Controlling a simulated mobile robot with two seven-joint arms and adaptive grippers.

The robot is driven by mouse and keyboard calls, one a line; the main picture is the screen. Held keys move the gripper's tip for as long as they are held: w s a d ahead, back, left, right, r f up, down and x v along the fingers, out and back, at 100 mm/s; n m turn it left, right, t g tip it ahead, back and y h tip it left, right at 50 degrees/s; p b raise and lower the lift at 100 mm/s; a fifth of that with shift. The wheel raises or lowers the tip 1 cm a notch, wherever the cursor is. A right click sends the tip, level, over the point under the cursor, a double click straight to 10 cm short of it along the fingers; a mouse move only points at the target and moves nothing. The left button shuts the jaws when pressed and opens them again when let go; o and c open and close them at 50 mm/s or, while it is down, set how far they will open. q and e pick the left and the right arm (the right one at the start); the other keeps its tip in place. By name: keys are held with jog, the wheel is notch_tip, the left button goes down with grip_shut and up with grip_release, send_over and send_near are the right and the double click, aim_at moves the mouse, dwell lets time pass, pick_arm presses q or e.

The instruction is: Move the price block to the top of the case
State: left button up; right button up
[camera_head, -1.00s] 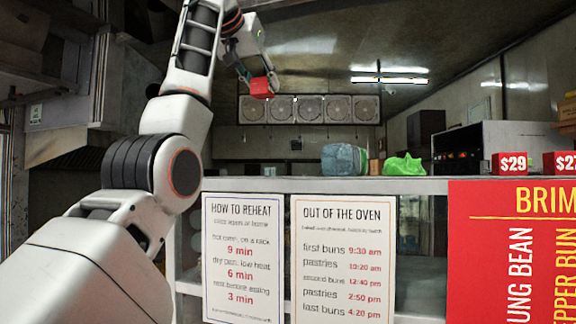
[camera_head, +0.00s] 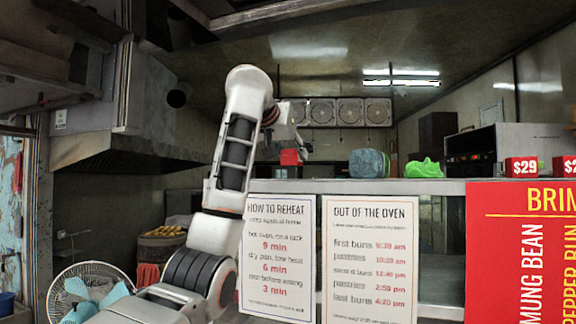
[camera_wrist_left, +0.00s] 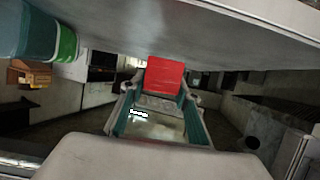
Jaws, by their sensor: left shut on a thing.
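The red price block (camera_head: 289,157) is held by my left gripper (camera_head: 297,150), just above the left part of the case top in the head view. The case's pale top edge (camera_head: 340,186) runs across the picture. In the left wrist view, the block (camera_wrist_left: 164,77) sits between the fingertips of my left gripper (camera_wrist_left: 163,92), close to the grey case top (camera_wrist_left: 200,28). I see no print on the visible block face. Whether the block touches the top is unclear. My right gripper is not in view.
A blue-grey wrapped bundle (camera_head: 369,163) and a green bag (camera_head: 423,168) stand on the case top, right of the block. Further right are a $29 block (camera_head: 521,167) and another red price block (camera_head: 570,166). Two paper signs (camera_head: 278,255) hang on the front.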

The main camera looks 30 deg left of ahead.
aim_at(289, 161)
pick_arm(q)
notch_tip(289, 161, down, 3)
jog(key=shift+f+b, duration=0.1)
jog(key=shift+b, duration=0.55)
jog(key=shift+a, duration=0.2)
jog(key=shift+d, duration=0.1)
jog(key=shift+s+d, duration=0.1)
jog(key=shift+d, duration=0.1)
jog(key=shift+f, duration=0.15)
jog(key=o, duration=1.2)
jog(key=shift+a, duration=0.1)
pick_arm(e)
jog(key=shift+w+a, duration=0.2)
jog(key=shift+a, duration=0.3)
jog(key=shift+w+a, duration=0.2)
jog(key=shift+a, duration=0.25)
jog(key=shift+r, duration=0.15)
